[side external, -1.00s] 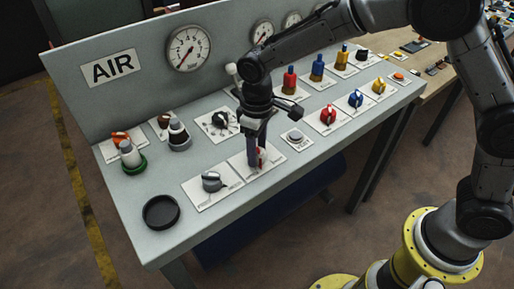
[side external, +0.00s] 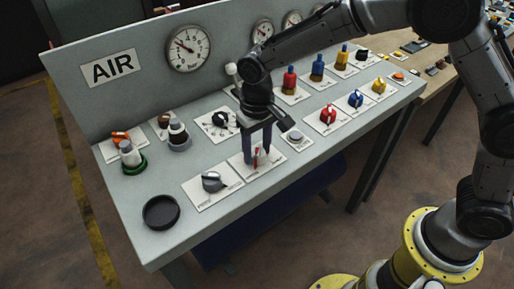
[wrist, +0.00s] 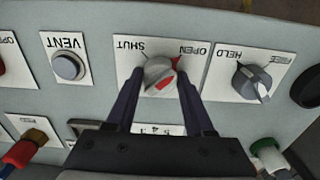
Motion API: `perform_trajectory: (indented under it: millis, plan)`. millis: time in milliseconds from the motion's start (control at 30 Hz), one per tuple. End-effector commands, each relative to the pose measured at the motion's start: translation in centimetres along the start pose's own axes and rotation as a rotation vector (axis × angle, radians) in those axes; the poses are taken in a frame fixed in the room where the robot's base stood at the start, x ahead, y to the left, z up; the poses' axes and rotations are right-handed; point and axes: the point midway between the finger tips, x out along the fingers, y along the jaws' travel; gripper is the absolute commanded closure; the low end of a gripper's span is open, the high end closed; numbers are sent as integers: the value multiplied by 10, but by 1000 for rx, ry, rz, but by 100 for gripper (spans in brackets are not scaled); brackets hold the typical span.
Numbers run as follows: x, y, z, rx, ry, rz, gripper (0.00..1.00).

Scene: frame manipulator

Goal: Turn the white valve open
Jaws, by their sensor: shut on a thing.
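The white valve (wrist: 157,73) is a pale round knob with a red pointer, on a white plate marked SHUT and OPEN. In the wrist view its red tip lies on the OPEN side. In the side view the valve (side external: 256,158) is partly hidden between the fingers, near the panel's front edge. My gripper (wrist: 161,76) has one finger on each side of the knob and is shut on it. In the side view my gripper (side external: 257,155) points down at the panel.
A grey knob marked HELD (wrist: 252,82) sits beside the valve, and a VENT button (wrist: 68,67) is on the other side. A gauge (side external: 188,48) is on the upright AIR board (side external: 111,69). A black round cup (side external: 161,212) stands at the front left.

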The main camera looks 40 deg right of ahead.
Motion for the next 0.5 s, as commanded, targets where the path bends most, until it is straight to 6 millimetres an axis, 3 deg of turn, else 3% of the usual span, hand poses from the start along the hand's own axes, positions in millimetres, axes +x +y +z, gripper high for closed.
perform_trajectory:
  millis: [300,333,467,500]
  plan:
    - [-2,0,0,4,2,-2,100]
    - [-2,0,0,4,2,-2,42]
    - [-2,0,0,3,2,-2,18]
    - [-1,0,0,3,2,-2,17]
